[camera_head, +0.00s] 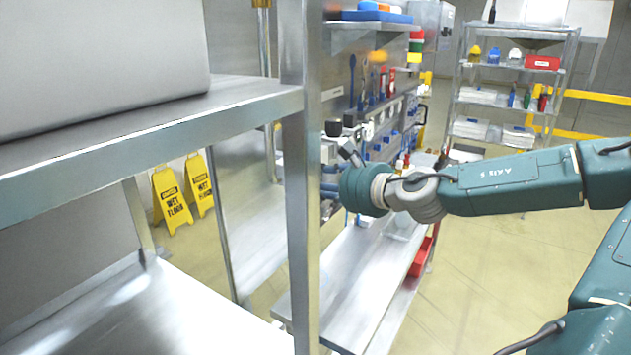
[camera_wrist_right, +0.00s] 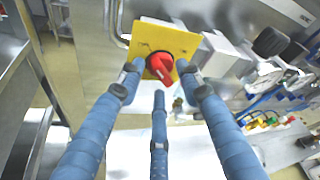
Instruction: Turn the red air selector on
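The red selector knob (camera_wrist_right: 160,65) sits on a square yellow plate (camera_wrist_right: 172,42) in the right wrist view. It is fixed on a grey metal panel. My right gripper (camera_wrist_right: 160,88) has three blue fingers spread apart, with the tips around and just in front of the knob. I cannot tell whether any finger touches it. In the head view my right gripper (camera_head: 329,180) reaches in from the right and is partly hidden behind a metal post; the selector cannot be made out there. My left gripper is not in view.
A steel shelf rack (camera_head: 255,100) with an upright post fills the left foreground. A tool bench (camera_head: 350,285) stands beyond it. Grey boxes (camera_wrist_right: 225,52) and blue cables are right of the yellow plate. Yellow wet-floor signs (camera_head: 171,199) stand behind. The floor at right is clear.

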